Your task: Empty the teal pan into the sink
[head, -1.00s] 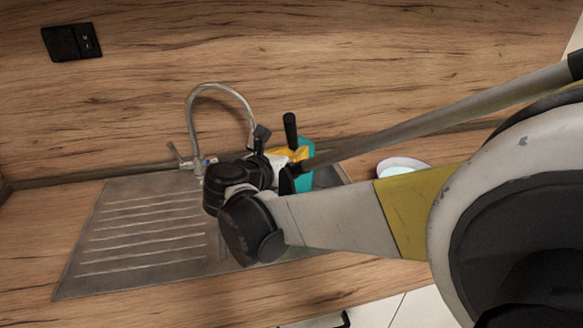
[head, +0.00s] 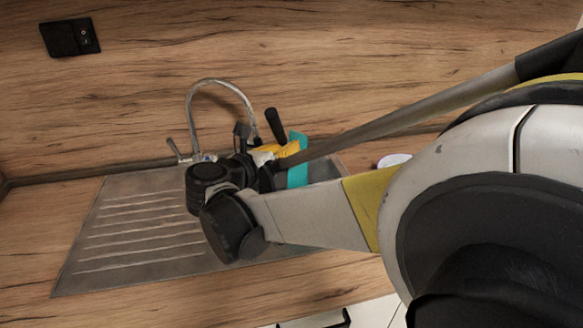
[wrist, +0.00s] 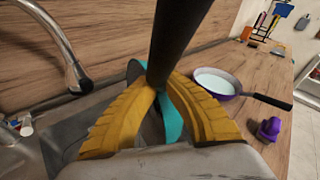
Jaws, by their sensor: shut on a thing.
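The teal pan (head: 298,162) is held over the right part of the steel sink unit (head: 140,235), its teal side steep and its black handle (head: 276,125) pointing up and leaning left. My gripper (head: 284,151) has its yellow fingers shut on the handle. In the wrist view the handle (wrist: 180,40) rises between the fingers, and a strip of the teal pan (wrist: 172,122) shows below them. The pan's inside and any contents are hidden. My arm hides most of the basin in the head view.
The curved tap (head: 215,84) stands behind the sink, close left of my gripper. A purple pan (wrist: 230,95) with pale contents sits on the counter to the right, beside a small purple object (wrist: 268,130). A black socket (head: 70,38) is on the splashback.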

